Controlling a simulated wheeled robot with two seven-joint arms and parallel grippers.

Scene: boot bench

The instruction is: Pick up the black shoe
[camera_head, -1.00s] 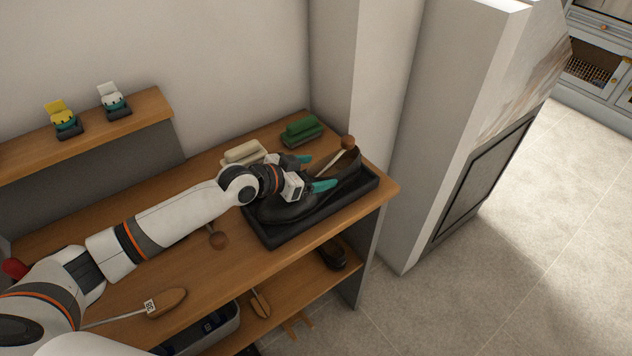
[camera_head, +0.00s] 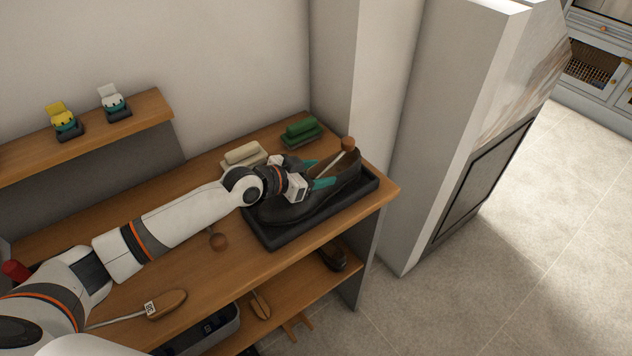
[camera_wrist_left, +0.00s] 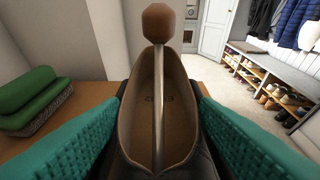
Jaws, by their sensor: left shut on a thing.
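The black shoe (camera_head: 287,208) sits in a dark tray (camera_head: 283,237) at the right end of the wooden bench. A shoe tree with a metal rod and a round wooden knob (camera_head: 348,143) is inside it. My left gripper (camera_head: 318,174) is shut on the shoe, its teal fingers on either side of the shoe's opening. In the left wrist view the brown-lined shoe opening (camera_wrist_left: 160,110) lies between the two fingers, with the rod and knob pointing away. The gripper hides part of the shoe's middle. My right gripper is not in view.
A green brush (camera_head: 301,131) and a cream brush (camera_head: 243,154) lie behind the tray. Another shoe tree (camera_head: 166,304) lies at the front left. A white wall block stands close to the right.

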